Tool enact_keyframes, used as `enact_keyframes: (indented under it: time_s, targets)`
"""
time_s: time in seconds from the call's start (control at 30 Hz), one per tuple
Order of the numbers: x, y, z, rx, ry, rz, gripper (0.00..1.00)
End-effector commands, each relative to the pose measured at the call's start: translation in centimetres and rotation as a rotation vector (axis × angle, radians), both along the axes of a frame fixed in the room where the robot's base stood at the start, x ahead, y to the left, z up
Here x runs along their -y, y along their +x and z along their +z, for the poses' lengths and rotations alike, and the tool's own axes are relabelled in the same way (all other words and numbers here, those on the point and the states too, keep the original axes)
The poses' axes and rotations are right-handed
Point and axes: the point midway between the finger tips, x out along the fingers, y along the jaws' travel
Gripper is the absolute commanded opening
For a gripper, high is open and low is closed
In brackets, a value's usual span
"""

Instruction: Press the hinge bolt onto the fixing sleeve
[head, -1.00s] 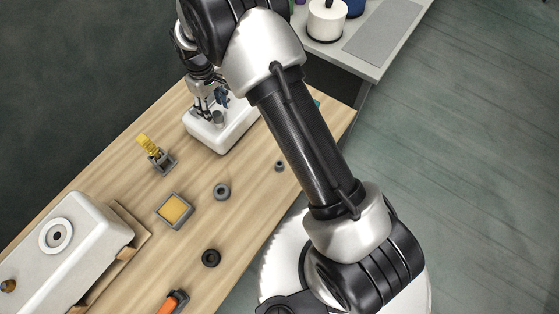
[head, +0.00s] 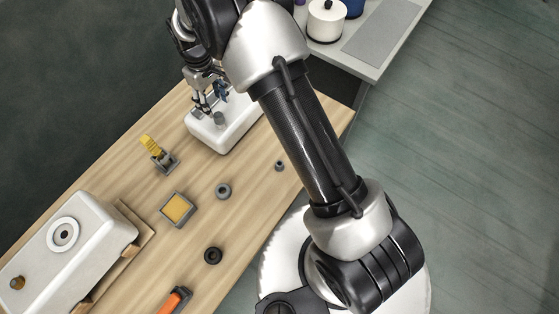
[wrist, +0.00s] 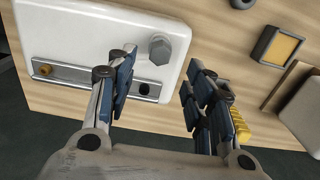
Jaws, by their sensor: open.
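A grey hex-headed piece, which looks like the hinge bolt (wrist: 160,49), stands upright on a white block (wrist: 70,22). It also shows in the head view (head: 219,119), just below my gripper (head: 212,101). In the wrist view my gripper (wrist: 158,72) is open, with blue-padded fingers spread apart and nothing between the pads. The bolt lies beyond the fingertips, between the two fingers in the picture. No separate fixing sleeve can be made out under the bolt; whether they touch is hidden.
A metal rail (wrist: 95,80) with a brass knob (wrist: 45,69) lies along the block. On the wooden table are a yellow piece in a grey holder (head: 165,162), a yellow-filled square tray (head: 164,218), a grey ring (head: 223,191), a black ring (head: 213,256) and another white block (head: 105,225).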

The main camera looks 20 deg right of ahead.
Motion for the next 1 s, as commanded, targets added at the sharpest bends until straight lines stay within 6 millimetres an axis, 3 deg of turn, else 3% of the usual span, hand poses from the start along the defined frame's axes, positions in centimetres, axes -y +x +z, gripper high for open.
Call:
enact_keyframes:
  time_s: [0.67, 0.77, 1.0]
  targets:
    - [0.0, 0.0, 1.5, 0.001, 0.001, 0.0, 0.48]
    - [0.0, 0.1, 2.7, 0.004, 0.002, 0.0, 0.48]
    - [0.0, 0.1, 7.7, 0.005, 0.001, 0.0, 0.48]
